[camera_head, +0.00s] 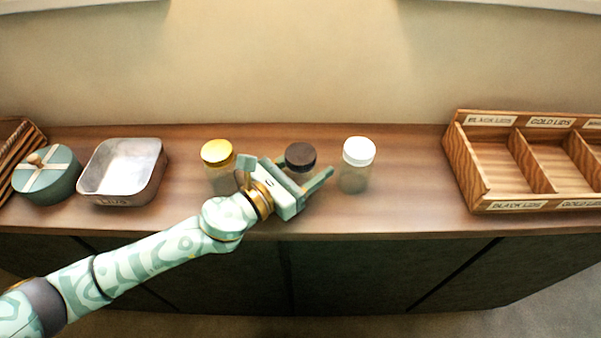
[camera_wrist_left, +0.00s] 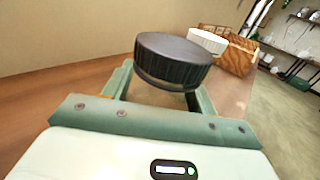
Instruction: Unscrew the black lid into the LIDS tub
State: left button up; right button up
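The black lid (camera_head: 300,155) sits on a jar in the middle of a row of three on the wooden counter. My left gripper (camera_head: 308,165) reaches in from the left at the jar, with its fingers apart. In the left wrist view, the ribbed black lid (camera_wrist_left: 174,58) shows between and beyond the two green fingers (camera_wrist_left: 160,90). I cannot tell whether either finger touches it. The gripper hides most of the jar body. A grey metal tub (camera_head: 112,199) with hard-to-read lettering on its front stands at the left. My right gripper is out of view.
A yellow-lidded jar (camera_head: 217,153) stands close left of the black-lidded one, and a white-lidded jar (camera_head: 358,152) close right. A round green box (camera_head: 47,180) is left of the tub. A wooden divided tray (camera_head: 463,170) with lid labels is at the right.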

aim_at(309, 151)
pick_arm(q)
jog(key=shift+r, duration=0.15)
jog(key=shift+c, duration=0.3)
jog(key=shift+r+p, duration=0.3)
notch_tip(309, 151, up, 3)
jog(key=shift+p, duration=1.05)
jog(key=s+r+p, duration=0.7)
jog(key=s+r, duration=0.2)
jog(key=s, duration=0.5)
jog(key=shift+a, duration=0.2)
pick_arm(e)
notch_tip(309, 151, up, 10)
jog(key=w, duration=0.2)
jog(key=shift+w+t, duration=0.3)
pick_arm(q)
jog(key=shift+r, duration=0.1)
jog(key=o, duration=0.4)
jog(key=shift+c, duration=0.2)
jog(key=c, duration=0.6)
